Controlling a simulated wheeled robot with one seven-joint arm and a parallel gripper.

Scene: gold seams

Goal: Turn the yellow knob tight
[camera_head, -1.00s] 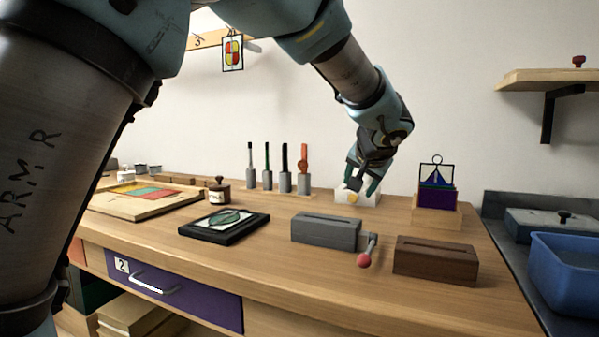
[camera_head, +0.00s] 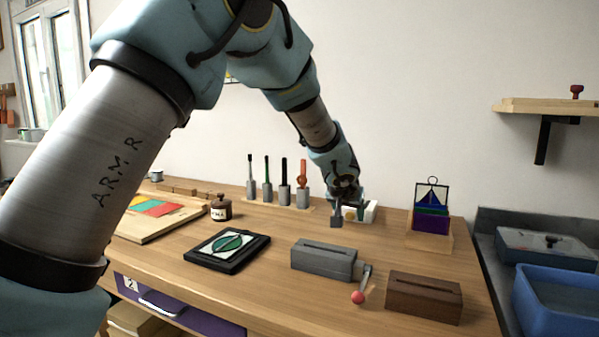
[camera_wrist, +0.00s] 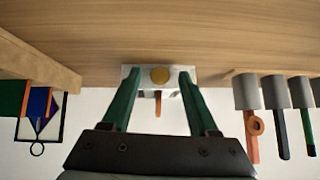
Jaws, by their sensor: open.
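In the head view the knob (camera_head: 349,214) is small and partly covered by my gripper, on the white block (camera_head: 370,211) at the bench's back. My gripper (camera_wrist: 159,88) is open, with one green finger on each side of the knob in the wrist view. Gaps show between fingers and knob; the depth between them is hard to tell. In the head view my gripper (camera_head: 347,216) is in front of the block. An orange piece (camera_wrist: 158,103) shows beyond the knob between the fingers.
A rack of upright tools (camera_head: 285,194) stands left of the block, and a wooden holder with coloured glass panes (camera_head: 430,238) stands right. A grey slotted block (camera_head: 322,261) with a red-tipped lever and a brown slotted block (camera_head: 424,299) are nearer. Bench between is clear.

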